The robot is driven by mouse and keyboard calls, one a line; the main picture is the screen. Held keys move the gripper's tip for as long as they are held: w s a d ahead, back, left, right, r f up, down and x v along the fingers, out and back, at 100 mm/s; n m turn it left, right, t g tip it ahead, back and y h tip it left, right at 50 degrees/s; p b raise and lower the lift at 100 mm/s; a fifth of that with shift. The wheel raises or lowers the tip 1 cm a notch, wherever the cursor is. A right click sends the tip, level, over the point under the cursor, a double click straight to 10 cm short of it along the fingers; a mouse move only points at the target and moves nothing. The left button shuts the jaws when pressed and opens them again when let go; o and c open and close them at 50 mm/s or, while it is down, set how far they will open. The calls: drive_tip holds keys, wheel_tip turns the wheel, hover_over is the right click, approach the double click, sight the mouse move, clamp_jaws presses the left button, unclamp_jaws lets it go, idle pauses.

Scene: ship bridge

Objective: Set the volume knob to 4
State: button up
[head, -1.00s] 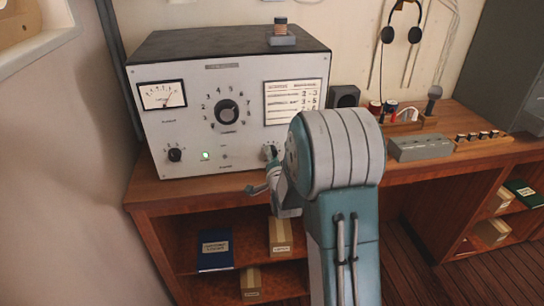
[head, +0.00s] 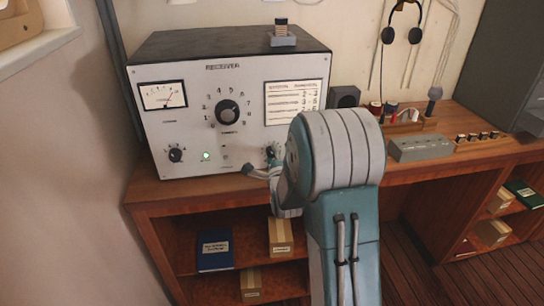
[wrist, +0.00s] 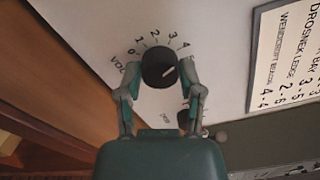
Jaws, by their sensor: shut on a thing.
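The volume knob (wrist: 158,67) is black and round with a pale pointer line, on the receiver's pale front panel (head: 190,120). In the wrist view, its dial shows 0 to 4 in an arc, with "VOL" partly readable beside it. The pointer slants up and right, toward the 4 side; its exact setting is unclear. My gripper (wrist: 160,83) is shut on the knob, one finger on each side. In the head view, the knob (head: 272,151) shows just above my gripper (head: 262,168), partly behind my arm.
A larger tuning knob (head: 228,112) sits mid-panel, with a meter (head: 162,95) to its left and a station card (head: 293,101) to its right. Another small knob (head: 175,154) is at lower left, near a lit green lamp (head: 206,156). A grey box (head: 420,148) stands on the desk.

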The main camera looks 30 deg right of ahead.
drive_tip(key=shift+f+m, duration=0.1)
drive_tip(key=shift+m, duration=0.8)
drive_tip(key=shift+d+f, duration=0.1)
drive_tip(key=o, duration=1.2)
drive_tip(key=shift+c, duration=0.2)
drive_tip(key=shift+d, duration=0.1)
drive_tip(key=shift+w, duration=0.1)
drive_tip(key=v, duration=1.2)
